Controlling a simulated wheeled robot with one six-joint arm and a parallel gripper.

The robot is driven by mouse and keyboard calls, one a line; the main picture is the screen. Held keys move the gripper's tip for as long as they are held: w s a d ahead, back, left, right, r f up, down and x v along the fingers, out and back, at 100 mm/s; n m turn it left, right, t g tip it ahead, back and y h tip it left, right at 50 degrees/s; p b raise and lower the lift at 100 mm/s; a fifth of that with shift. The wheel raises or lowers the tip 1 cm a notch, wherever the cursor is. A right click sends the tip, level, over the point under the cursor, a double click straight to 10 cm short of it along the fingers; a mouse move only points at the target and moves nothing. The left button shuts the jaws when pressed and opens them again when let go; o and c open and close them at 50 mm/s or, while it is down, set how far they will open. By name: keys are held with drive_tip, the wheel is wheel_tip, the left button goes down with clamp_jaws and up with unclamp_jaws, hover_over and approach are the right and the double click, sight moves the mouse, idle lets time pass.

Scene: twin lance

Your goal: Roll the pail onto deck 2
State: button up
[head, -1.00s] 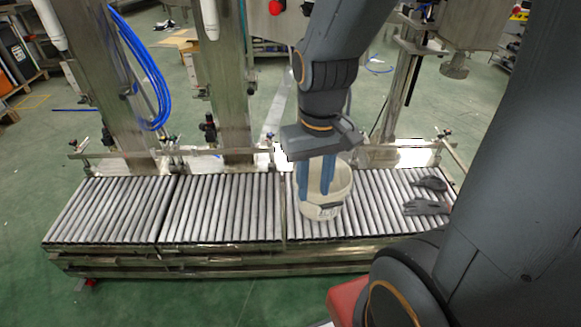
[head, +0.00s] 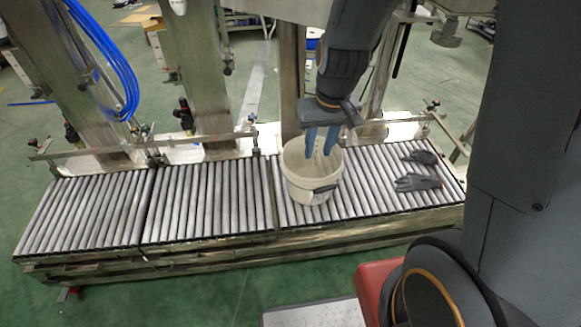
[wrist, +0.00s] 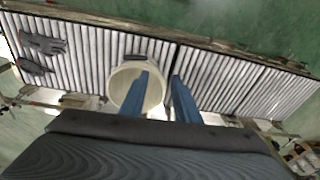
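The white pail (head: 300,185) stands upright and open on the right-hand roller section (head: 375,190), near that section's left end. A dark handle grip shows on its front side. My gripper (head: 320,154) points down over the pail, its two blue fingers apart with nothing clasped between them. In the wrist view, one finger of my gripper (wrist: 158,82) overlaps the pail (wrist: 118,83) and the other appears to its right. I cannot tell whether either finger touches the pail. The middle roller section (head: 208,205) is bare. No deck numbers are readable.
Two dark gloves (head: 418,183) lie on the rollers right of the pail. The left roller section (head: 85,210) is empty. Metal posts (head: 205,75) and a rail (head: 205,140) stand along the conveyor's far side. Blue hoses (head: 118,70) hang at upper left.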

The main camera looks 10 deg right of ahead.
drive_tip(key=t+b, duration=0.2)
approach(287, 169)
drive_tip(key=s+d+r, duration=0.2)
drive_tip(key=s+r, duration=0.1)
drive_tip(key=r, duration=0.1)
drive_tip(key=shift+n+t+h, duration=0.3)
drive_tip(key=shift+n+t, duration=0.2)
drive_tip(key=shift+n, duration=0.1)
drive_tip(key=x, duration=0.4)
drive_tip(key=a+x, duration=0.1)
drive_tip(key=x, duration=0.3)
drive_tip(key=w+a+b+x, duration=0.1)
drive_tip(key=x, duration=0.3)
drive_tip(key=shift+w+a+f, duration=0.15)
drive_tip(key=shift+a, duration=0.05)
drive_tip(key=shift+x, duration=4.3)
